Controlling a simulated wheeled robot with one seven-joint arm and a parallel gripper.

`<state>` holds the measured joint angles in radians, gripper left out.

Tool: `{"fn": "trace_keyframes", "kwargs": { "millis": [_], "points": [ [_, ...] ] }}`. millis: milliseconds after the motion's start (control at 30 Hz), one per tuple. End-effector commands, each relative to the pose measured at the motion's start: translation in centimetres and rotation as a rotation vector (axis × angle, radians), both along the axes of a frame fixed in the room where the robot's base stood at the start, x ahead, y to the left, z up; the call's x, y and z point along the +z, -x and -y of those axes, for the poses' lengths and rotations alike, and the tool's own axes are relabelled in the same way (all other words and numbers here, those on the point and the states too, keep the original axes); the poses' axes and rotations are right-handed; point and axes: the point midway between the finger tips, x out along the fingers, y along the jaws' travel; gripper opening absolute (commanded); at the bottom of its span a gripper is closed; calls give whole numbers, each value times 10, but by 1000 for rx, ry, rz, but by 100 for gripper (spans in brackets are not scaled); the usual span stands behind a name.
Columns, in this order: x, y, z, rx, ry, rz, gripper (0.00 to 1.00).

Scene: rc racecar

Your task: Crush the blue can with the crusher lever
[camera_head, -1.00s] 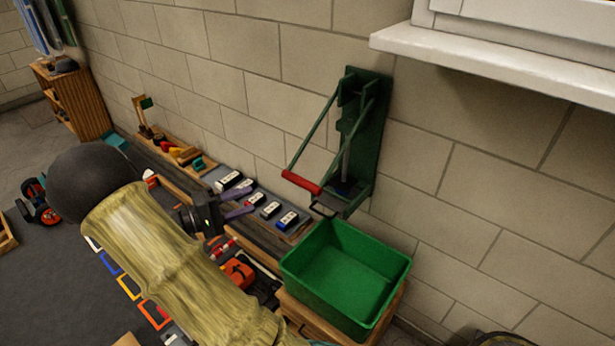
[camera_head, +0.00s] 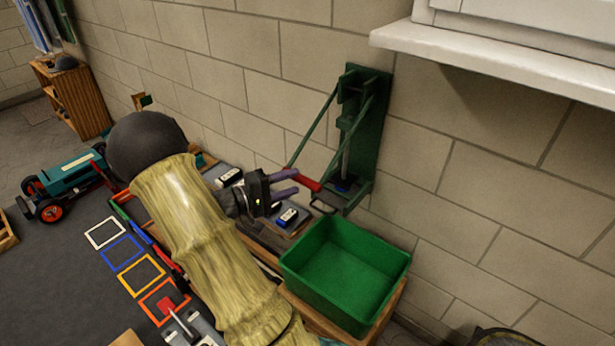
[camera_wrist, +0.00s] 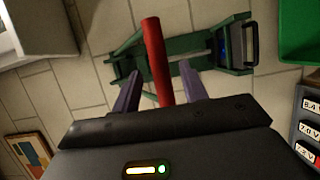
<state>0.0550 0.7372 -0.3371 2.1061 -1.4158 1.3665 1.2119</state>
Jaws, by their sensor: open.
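The green can crusher (camera_head: 366,135) is mounted on the block wall, with its lever arms slanting down to a red handle (camera_head: 308,183). The blue can (camera_head: 343,186) shows as a small blue patch low in the crusher; its rest is hidden. A bit of blue also shows in the crusher in the wrist view (camera_wrist: 222,50). My gripper (camera_head: 296,182) is open at the left end of the handle. In the wrist view the red handle (camera_wrist: 155,55) lies between the two purple fingers, apart from both; how deep it sits between them is unclear.
A green bin (camera_head: 397,262) stands below the crusher on a wooden box. A white window sill (camera_head: 470,60) juts out at upper right. Battery packs (camera_head: 290,217) lie on the bench below my gripper. A teal racecar (camera_head: 68,180) sits on the floor at left.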

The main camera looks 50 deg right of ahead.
Motion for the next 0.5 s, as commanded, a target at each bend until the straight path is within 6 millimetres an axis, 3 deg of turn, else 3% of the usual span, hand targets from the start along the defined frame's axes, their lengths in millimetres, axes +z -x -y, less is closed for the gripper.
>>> {"fn": "trace_keyframes", "kwargs": {
  "millis": [233, 500],
  "points": [
    [-1, 16, 38, -3, 1, 0, 43],
    [-1, 21, 52, 1, 0, 0, 43]
  ]
}}
